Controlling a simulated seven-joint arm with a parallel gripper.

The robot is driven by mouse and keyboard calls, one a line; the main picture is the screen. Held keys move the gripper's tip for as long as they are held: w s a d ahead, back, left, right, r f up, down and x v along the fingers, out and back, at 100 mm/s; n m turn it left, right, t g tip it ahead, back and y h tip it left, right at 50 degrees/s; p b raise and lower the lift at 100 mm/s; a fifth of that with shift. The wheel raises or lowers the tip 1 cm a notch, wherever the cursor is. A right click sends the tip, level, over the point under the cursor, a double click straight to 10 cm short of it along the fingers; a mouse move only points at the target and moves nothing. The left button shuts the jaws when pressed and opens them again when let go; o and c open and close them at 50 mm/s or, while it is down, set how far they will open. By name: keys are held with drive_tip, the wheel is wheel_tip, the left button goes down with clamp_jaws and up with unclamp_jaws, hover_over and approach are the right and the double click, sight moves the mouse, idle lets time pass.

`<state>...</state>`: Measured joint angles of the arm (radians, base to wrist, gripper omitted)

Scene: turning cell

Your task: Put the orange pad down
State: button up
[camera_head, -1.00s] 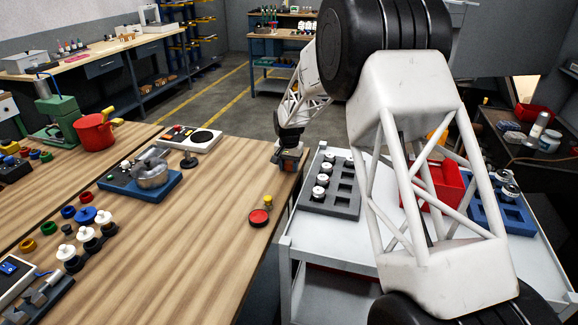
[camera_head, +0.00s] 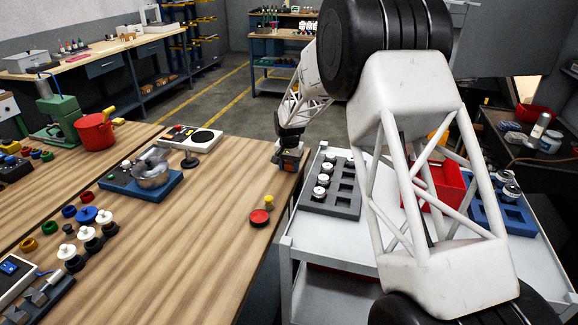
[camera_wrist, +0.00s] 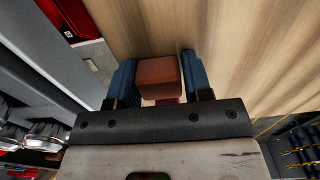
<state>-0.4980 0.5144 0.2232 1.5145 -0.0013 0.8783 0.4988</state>
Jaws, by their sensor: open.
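The orange pad (camera_wrist: 160,74) is a small orange-brown block in the wrist view. It lies between the two blue fingers of my gripper (camera_wrist: 158,78), with a narrow gap at its sides. Wood tabletop shows around it. In the head view, my gripper (camera_head: 289,158) points down at the right edge of the wooden table (camera_head: 215,235). The pad there is small and mostly hidden by the fingers. My gripper is open around the pad; whether the pad's underside rests flat on the wood is hard to see.
A red button (camera_head: 260,217) and a small yellow piece (camera_head: 269,201) stand in front of my gripper. A blue-based device with a metal bowl (camera_head: 152,180) is to the left. A white cart (camera_head: 325,235) with trays is beside the table's right edge. The table's front middle is clear.

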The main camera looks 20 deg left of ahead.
sight(290, 164)
drive_tip(key=shift+s+d+f, duration=0.1)
drive_tip(key=shift+d+f, duration=0.15)
drive_tip(key=shift+f, duration=0.25)
drive_tip(key=shift+d+f, duration=0.2)
drive_tip(key=shift+f, duration=0.25)
drive_tip(key=shift+o, duration=0.2)
wheel_tip(290, 164, up, 14)
drive_tip(key=shift+a, duration=0.35)
drive_tip(key=shift+r, duration=0.1)
